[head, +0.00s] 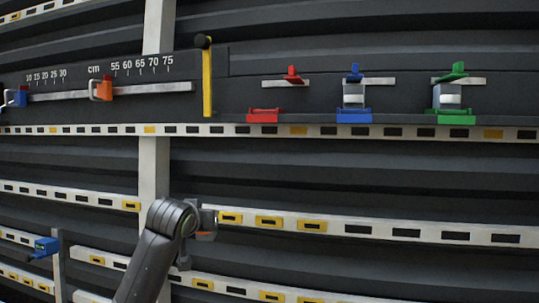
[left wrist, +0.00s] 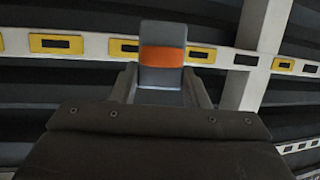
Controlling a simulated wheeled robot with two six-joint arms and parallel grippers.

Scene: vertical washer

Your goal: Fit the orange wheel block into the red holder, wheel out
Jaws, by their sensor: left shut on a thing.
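The orange wheel block, a grey block with an orange band (left wrist: 162,60), stands between the fingers of my left gripper (left wrist: 162,92) in the left wrist view. My left gripper (head: 196,222) is shut on it. In the head view only a small orange part (head: 206,235) shows at the gripper's far side; the arm hides most of the block. The red holder (head: 263,116) is on the dark panel, up and right of the gripper and apart from it. Its red clip (head: 291,75) sits above, with no block between. Where the wheel faces is unclear. My right gripper is not in view.
The blue holder (head: 354,116) and green holder (head: 456,117) each have a grey-and-white block. A yellow upright bar (head: 207,80) stands left of the red holder. Slotted white rails (head: 400,230) cross the wall. A blue piece (head: 46,246) sits at far left.

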